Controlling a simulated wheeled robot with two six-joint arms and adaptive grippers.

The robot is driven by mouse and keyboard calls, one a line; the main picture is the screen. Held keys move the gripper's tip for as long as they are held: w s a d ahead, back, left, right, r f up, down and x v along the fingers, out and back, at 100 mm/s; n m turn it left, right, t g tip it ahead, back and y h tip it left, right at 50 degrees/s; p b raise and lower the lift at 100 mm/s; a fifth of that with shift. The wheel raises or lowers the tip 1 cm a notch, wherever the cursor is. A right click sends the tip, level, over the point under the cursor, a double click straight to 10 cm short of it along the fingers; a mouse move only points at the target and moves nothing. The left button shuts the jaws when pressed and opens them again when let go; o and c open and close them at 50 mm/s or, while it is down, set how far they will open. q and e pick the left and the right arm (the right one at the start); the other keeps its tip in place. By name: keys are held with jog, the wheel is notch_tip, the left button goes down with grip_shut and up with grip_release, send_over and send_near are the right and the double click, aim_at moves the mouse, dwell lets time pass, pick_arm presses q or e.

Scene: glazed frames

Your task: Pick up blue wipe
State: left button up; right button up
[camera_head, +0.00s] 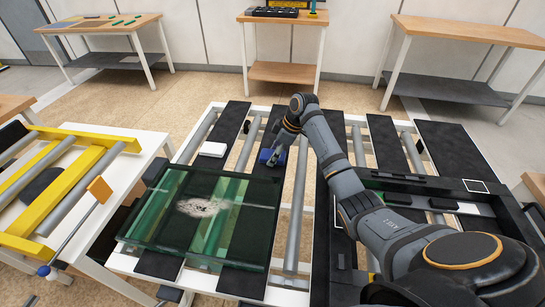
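The blue wipe (266,157) is a small dark-blue piece on a black strip of the middle table, just behind the glazed frame. My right arm reaches in from the right, and my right gripper (277,147) is right at the wipe, pointing down. Its fingers are small and dark here, so I cannot tell whether they are open or closed, or whether they touch the wipe. My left gripper is not in view.
The glazed frame (150,244) has a whitish smear (203,207) on its glass. A white block (213,149) lies behind it. A yellow frame (75,180) and an orange-headed tool (99,190) are at left. Wooden-topped tables (470,30) stand behind.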

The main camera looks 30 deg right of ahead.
aim_at(270, 153)
jog(key=c, duration=0.4)
jog(key=shift+b, duration=0.45)
notch_tip(270, 153, up, 3)
jog(key=shift+w+b, duration=0.1)
jog(key=shift+b, duration=0.2)
jog(key=s+d+r, duration=0.2)
jog(key=d+r, duration=0.1)
jog(key=s+d+r+b, duration=0.1)
jog(key=s+d+r, duration=0.2)
jog(key=d+r, duration=0.1)
jog(key=s+d+r+b, duration=0.1)
jog(key=s+d+r, duration=0.2)
jog(key=d, duration=0.1)
jog(key=shift+s+d+r, duration=0.15)
jog(key=shift+s+r, duration=0.1)
jog(key=shift+r, duration=0.05)
